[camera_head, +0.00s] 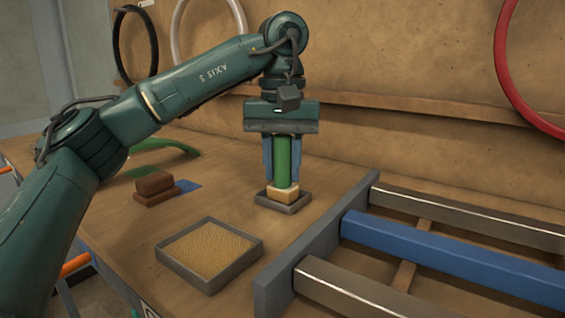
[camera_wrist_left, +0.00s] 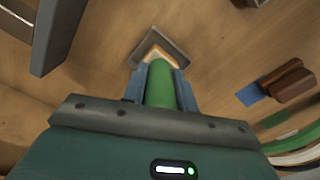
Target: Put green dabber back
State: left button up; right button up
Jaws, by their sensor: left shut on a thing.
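The green dabber (camera_head: 283,160) has a green upright handle and a pale tan pad (camera_head: 283,192) at its lower end. My left gripper (camera_head: 282,165) is shut on the handle from above, one finger on each side. The pad is at a small grey square tray (camera_head: 285,203) on the bench; I cannot tell whether it rests on the tray floor or is just above it. In the left wrist view the green handle (camera_wrist_left: 160,85) is between the fingers, and the grey tray (camera_wrist_left: 173,47) shows beyond it. My right gripper is not in view.
A grey tray of yellowish grains (camera_head: 209,254) stands in front. A brown block (camera_head: 155,188) lies left beside a blue patch (camera_head: 187,187). A rack with metal and blue bars (camera_head: 440,250) fills the right. Rings hang on the back wall, including a red one (camera_head: 512,75).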

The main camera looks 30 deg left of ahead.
pick_arm(q)
jog(key=shift+f, duration=0.1)
jog(key=o, duration=1)
notch_tip(320, 180, up, 12)
jog(key=shift+r, duration=0.2)
dwell(0.5)
